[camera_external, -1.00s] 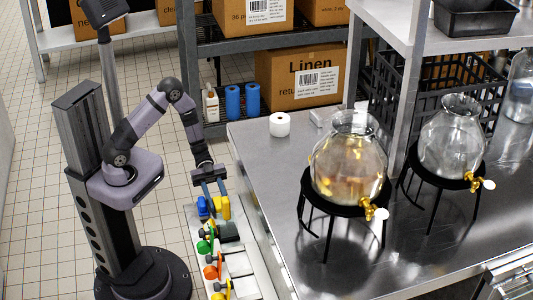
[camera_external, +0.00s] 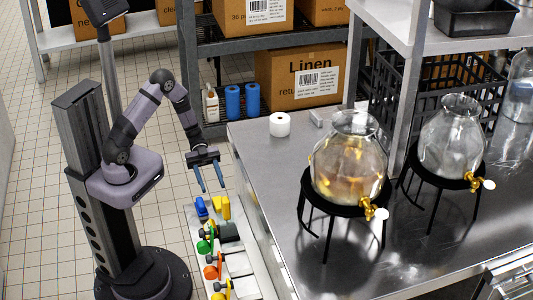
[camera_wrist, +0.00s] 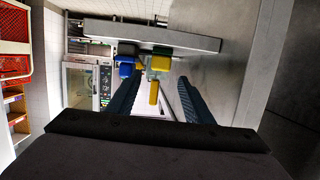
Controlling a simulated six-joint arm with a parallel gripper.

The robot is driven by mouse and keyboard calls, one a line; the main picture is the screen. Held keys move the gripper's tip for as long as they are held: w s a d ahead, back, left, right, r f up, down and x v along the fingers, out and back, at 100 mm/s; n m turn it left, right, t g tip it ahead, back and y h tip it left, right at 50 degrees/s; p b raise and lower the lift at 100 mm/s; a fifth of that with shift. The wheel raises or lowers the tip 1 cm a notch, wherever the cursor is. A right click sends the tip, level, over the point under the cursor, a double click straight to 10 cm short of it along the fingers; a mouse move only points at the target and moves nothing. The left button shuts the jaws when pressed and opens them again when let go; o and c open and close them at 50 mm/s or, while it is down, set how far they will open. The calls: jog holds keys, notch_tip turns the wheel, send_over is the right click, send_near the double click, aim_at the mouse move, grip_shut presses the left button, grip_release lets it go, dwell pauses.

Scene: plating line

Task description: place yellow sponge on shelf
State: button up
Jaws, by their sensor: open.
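Which is the sponge I cannot tell for certain. In the wrist view, yellow pieces (camera_wrist: 154,92) and (camera_wrist: 160,64) lie between the finger lines, with the blue block (camera_wrist: 126,69) at left. My gripper (camera_external: 211,188) is open and empty, pointing down just above them. A dark shelf rack (camera_external: 222,46) stands behind, holding boxes and bottles.
Green, orange and yellow-handled tools (camera_external: 212,270) lie in a row in front. A steel table (camera_external: 270,190) is at right with a white roll (camera_external: 279,125) and glass dispensers (camera_external: 348,165) on black stands. Its left part is clear.

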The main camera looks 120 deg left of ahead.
jog(key=shift+v, duration=1.95)
